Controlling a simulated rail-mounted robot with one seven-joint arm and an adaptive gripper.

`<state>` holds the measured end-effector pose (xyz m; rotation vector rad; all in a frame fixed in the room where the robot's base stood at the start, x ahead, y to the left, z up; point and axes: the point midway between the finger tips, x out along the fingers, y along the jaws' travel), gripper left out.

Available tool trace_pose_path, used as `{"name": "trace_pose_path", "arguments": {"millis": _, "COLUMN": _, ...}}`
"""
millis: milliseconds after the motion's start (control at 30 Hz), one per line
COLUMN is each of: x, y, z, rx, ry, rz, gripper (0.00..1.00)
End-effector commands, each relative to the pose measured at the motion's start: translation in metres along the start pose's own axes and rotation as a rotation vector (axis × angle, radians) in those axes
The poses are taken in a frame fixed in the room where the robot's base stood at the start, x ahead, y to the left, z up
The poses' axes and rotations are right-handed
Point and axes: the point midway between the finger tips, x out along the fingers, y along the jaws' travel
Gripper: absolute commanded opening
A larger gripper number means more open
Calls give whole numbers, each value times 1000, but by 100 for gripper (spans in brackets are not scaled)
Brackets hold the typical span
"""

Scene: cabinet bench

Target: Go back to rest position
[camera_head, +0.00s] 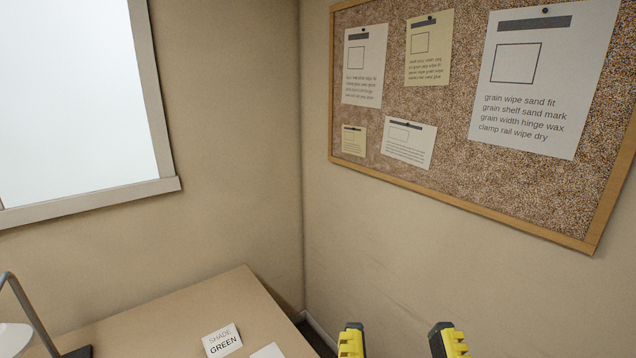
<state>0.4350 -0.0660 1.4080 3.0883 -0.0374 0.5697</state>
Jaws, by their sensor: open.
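My gripper (400,343) shows at the bottom edge, right of centre. Its two fingers are black with yellow ribbed pads. They stand wide apart with nothing between them. The rest of my arm is below the frame. The gripper is to the right of the bench (180,308), in front of the plain wall.
A card reading "SHADE GREEN" (222,341) stands on the bench. A blank white card (268,351) is partly cut off beside it. A grey lamp (35,318) is at the left. A pinboard (460,160) with several notes hangs on the right wall. A window (75,100) is at the left.

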Motion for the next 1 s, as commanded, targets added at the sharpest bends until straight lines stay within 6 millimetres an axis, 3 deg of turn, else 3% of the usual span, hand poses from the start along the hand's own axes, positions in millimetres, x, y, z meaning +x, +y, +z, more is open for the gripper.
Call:
{"name": "trace_pose_path", "arguments": {"millis": 33, "x": 16, "y": 0, "z": -42, "rx": 1, "ry": 0, "rz": 0, "gripper": 60}}
{"name": "trace_pose_path", "arguments": {"millis": 400, "x": 75, "y": 0, "z": -194, "rx": 5, "ry": -3, "rz": 0, "gripper": 60}}
{"name": "trace_pose_path", "arguments": {"millis": 500, "x": 87, "y": -1, "z": -226, "rx": 6, "ry": -4, "rz": 0, "gripper": 60}}
{"name": "trace_pose_path", "arguments": {"millis": 667, "x": 95, "y": -1, "z": -247, "rx": 8, "ry": -4, "rz": 1, "gripper": 60}}
{"name": "trace_pose_path", "arguments": {"millis": 1000, "x": 95, "y": -1, "z": -246, "rx": 8, "ry": -4, "rz": 1, "gripper": 60}}
